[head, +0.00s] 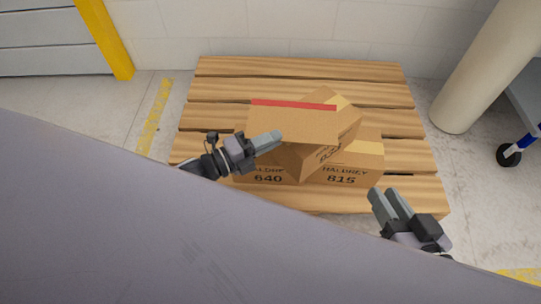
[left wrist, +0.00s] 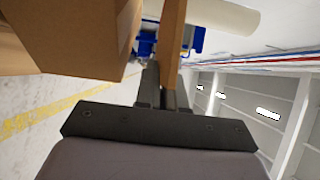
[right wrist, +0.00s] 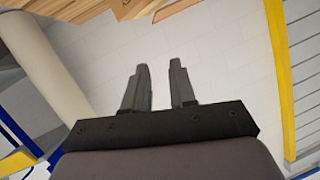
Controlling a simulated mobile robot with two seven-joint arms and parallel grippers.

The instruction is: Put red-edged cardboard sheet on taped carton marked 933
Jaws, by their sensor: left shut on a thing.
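The cardboard sheet (head: 290,120) has a red strip along its far edge and lies flat above the cartons on the pallet. My left gripper (head: 268,142) is shut on its near left edge. In the left wrist view the sheet (left wrist: 173,40) shows edge-on between the fingers. A turned upper carton (head: 325,155) under the sheet bears a partly hidden number that looks like 933. I cannot tell whether the sheet touches it. My right gripper (head: 390,206) is open and empty at the pallet's near right; its parted fingers show in the right wrist view (right wrist: 160,85).
Cartons marked 640 (head: 268,179) and 815 (head: 350,172) stand below on the wooden pallet (head: 225,75). A cream column (head: 480,75) stands at right, with a wheeled thing (head: 510,153) beyond. A large grey surface (head: 130,230) fills the lower left. The pallet's right side is clear.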

